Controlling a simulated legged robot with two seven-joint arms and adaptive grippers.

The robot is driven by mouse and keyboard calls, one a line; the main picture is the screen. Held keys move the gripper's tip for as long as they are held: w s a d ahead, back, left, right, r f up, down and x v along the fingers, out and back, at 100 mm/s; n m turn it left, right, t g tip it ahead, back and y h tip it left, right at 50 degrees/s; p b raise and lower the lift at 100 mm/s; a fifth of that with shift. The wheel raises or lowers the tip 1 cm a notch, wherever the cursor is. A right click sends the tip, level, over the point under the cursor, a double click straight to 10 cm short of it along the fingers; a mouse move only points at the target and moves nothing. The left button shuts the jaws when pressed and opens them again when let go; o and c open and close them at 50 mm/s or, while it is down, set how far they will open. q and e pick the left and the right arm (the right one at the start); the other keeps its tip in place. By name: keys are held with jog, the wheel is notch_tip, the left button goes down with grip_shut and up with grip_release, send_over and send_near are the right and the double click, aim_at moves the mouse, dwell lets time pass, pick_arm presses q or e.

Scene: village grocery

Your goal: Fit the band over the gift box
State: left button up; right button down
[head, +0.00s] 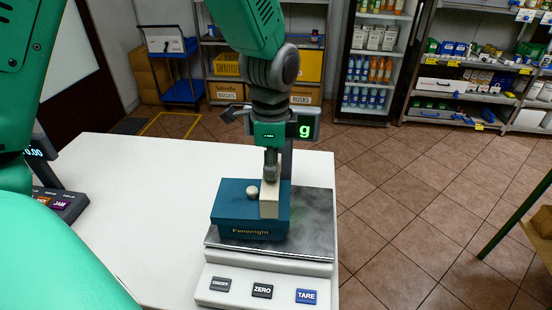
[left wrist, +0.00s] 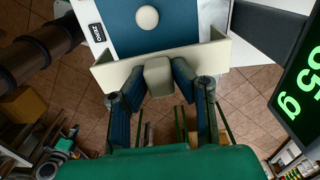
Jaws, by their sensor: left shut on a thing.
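The gift box (head: 236,211) is teal, marked "Fenwright", with a round pale knob on its lid. It sits on the metal plate of a scale (head: 318,225). The cream band (head: 270,201) is at the box's right end, with one leg reaching down over the upper front face. My left gripper (head: 271,165) is above it, shut on the band's block. In the left wrist view, the gripper (left wrist: 160,78) holds this block, and the band (left wrist: 110,73) spans the box (left wrist: 155,30) near one edge. I cannot tell whether band and box touch. My right gripper is not in view.
The scale has three buttons at its front and a display (head: 304,128) behind the gripper. The white counter (head: 170,200) is clear left of the scale. A terminal (head: 62,200) stands at its left edge. Shelves and a drinks fridge (head: 372,60) line the back wall.

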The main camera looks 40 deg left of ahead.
aim_at(276, 186)
pick_arm(q)
jog(key=shift+s+a+f, duration=0.1)
jog(key=shift+a+f, duration=0.1)
jog(key=shift+f, duration=0.5)
jog(key=shift+d+f, duration=0.1)
jog(key=shift+f, duration=0.2)
jog(key=shift+d+f, duration=0.5)
jog(key=shift+f, duration=0.25)
jog(key=shift+d+f, duration=0.1)
jog(key=shift+f, duration=0.45)
jog(key=shift+a+f+b, duration=0.25)
jog(key=shift+f+b, duration=0.1)
jog(key=shift+f, duration=0.1)
jog(key=shift+a+f, duration=0.25)
jog(key=shift+a, duration=0.1)
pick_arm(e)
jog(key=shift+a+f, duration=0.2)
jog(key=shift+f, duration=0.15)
pick_arm(q)
jog(key=shift+d, duration=0.15)
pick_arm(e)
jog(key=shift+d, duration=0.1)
